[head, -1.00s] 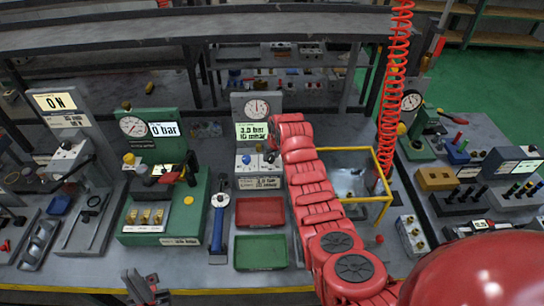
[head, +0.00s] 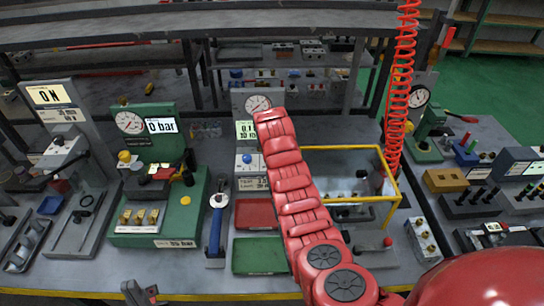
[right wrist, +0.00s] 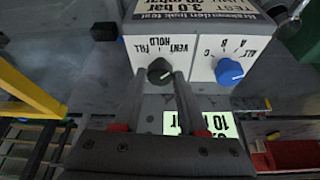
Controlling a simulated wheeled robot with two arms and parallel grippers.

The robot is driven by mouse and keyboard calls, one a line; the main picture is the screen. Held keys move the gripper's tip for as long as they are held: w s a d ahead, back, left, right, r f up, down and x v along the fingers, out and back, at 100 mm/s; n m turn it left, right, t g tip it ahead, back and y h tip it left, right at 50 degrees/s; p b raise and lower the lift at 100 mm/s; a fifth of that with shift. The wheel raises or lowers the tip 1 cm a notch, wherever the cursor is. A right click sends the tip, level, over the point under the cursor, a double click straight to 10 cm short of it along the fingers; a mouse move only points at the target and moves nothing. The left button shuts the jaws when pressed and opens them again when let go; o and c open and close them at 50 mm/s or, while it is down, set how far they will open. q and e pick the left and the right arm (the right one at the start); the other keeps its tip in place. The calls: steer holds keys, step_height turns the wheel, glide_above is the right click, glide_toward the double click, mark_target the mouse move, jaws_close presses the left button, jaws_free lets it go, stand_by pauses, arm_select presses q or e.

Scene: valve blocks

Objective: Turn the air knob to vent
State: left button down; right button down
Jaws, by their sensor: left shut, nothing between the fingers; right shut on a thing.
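The dark air knob (right wrist: 160,71) is on the white front of a grey test box (right wrist: 200,12), under FILL, HOLD and VENT labels that appear upside down. My right gripper (right wrist: 163,76) is shut on this knob. Which label its pointer faces is hard to tell. A blue knob (right wrist: 229,71) marked A, B, C, ALL is beside it, and also shows in the head view (head: 247,159). My right arm hides the air knob and right gripper in the head view. The gauge (head: 257,104) stands above a part-hidden display (head: 245,130) reading about 0.1. My left gripper (head: 140,293) is shut and empty at the bottom edge.
A red tray (head: 254,213) and a green tray (head: 258,256) lie in front of the box.

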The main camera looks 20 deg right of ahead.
steer(key=shift+c, duration=2.3)
jaws_free()
steer(key=shift+s+r, duration=0.1)
steer(key=shift+r, duration=0.4)
steer(key=p+v, duration=0.4)
steer(key=v, duration=1.2)
steer(key=shift+r+p, duration=0.2)
steer(key=shift+p, duration=0.1)
steer(key=shift+s+a, duration=0.1)
